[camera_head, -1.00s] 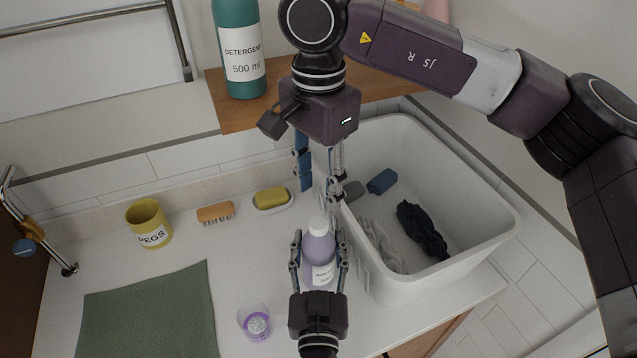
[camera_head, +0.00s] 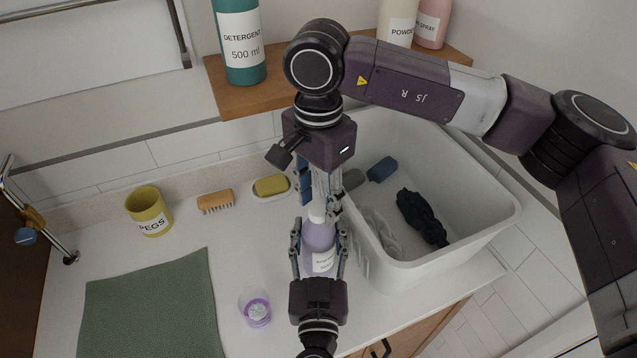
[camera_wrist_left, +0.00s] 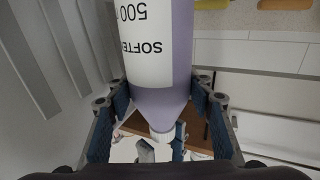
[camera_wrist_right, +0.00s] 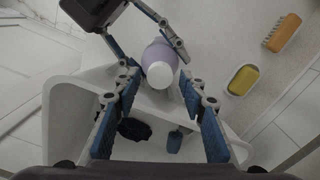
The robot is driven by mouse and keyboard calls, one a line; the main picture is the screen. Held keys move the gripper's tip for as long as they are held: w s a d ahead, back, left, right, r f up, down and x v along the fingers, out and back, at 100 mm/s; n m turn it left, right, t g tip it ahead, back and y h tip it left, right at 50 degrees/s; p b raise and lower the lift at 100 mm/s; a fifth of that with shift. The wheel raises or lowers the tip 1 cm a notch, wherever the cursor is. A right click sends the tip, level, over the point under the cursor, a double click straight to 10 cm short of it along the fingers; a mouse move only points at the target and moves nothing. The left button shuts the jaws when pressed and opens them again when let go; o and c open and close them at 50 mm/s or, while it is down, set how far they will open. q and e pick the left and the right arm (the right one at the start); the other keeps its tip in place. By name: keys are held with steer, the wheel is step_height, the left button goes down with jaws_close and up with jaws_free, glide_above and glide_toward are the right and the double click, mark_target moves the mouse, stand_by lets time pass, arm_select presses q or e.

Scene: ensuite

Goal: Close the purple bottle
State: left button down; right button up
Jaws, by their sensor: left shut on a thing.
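The purple bottle (camera_head: 320,248) stands upright at the counter's front, beside the white tub. A white cap (camera_head: 317,212) sits at its top; whether it is tight I cannot tell. My left gripper (camera_head: 319,236) is shut on the bottle's body, a finger on each side. The left wrist view shows the bottle (camera_wrist_left: 163,90) upside down with its white top (camera_wrist_left: 162,134). My right gripper (camera_head: 318,196) points down just above the cap, open and empty. In the right wrist view, the cap (camera_wrist_right: 160,75) lies ahead of the parted fingers.
The white tub (camera_head: 470,232) holds dark and grey cloths, right of the bottle. A clear cup with purple in it (camera_head: 257,312) stands left. A soap dish, brush (camera_head: 216,201), yellow pegs cup (camera_head: 149,210) and green mat (camera_head: 150,308) lie farther left. A wooden shelf (camera_head: 290,92) holds the detergent bottle.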

steer(key=shift+f, duration=0.6)
jaws_close()
steer(key=m, duration=0.8)
steer(key=shift+m, duration=0.4)
steer(key=m, duration=0.3)
steer(key=shift+m, duration=0.4)
steer(key=m, duration=0.5)
steer(key=shift+o, duration=0.3)
jaws_free()
